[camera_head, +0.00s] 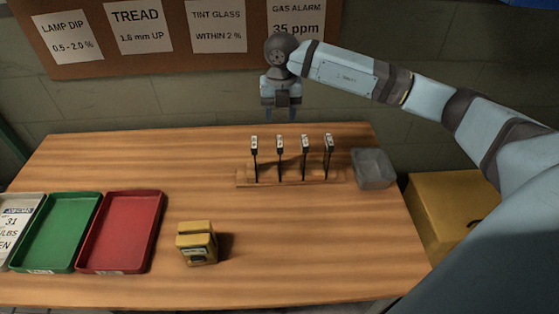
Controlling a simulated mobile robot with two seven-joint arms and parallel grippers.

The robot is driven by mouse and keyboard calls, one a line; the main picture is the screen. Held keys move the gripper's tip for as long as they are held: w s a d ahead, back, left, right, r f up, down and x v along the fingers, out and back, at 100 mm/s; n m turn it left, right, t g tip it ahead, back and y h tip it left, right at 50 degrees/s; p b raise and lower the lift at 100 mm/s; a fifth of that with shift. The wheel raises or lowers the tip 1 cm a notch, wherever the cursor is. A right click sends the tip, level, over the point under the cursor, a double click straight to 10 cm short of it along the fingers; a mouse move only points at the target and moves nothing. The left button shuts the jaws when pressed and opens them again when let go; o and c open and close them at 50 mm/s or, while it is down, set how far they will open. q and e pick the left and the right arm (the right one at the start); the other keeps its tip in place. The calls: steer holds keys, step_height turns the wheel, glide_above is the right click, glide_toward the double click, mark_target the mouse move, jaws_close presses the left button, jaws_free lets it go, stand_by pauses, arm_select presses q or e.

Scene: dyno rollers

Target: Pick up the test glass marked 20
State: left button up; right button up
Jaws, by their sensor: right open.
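Several test glasses stand upright in a row in a wooden rack (243,179) towards the back right of the bench. Each shows a small pale label on top of a dark stem: the first glass (254,144), the second glass (280,144), the third glass (305,144) and the rightmost glass (328,143). The label marks are too small to read, so I cannot tell which is 20. My right gripper (281,116) is open, points down and is empty. In the picture it is above the second glass, apart from it. My left gripper is out of view.
A yellow device (196,243) stands at the front middle. A red tray (120,232) and a green tray (58,232) lie at left, beside a paper sheet (14,225). The wall stands behind the bench.

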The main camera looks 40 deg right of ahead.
mark_target(280, 150)
steer(key=f, duration=0.7)
steer(key=shift+d+f, duration=0.3)
steer(key=shift+f, duration=0.1)
steer(key=shift+w+a+f, duration=0.1)
steer(key=shift+a+f, duration=0.05)
steer(key=shift+f, duration=1.3)
steer(key=shift+w+a+f, duration=0.1)
steer(key=shift+a+f, duration=0.05)
steer(key=shift+f, duration=1.25)
jaws_close()
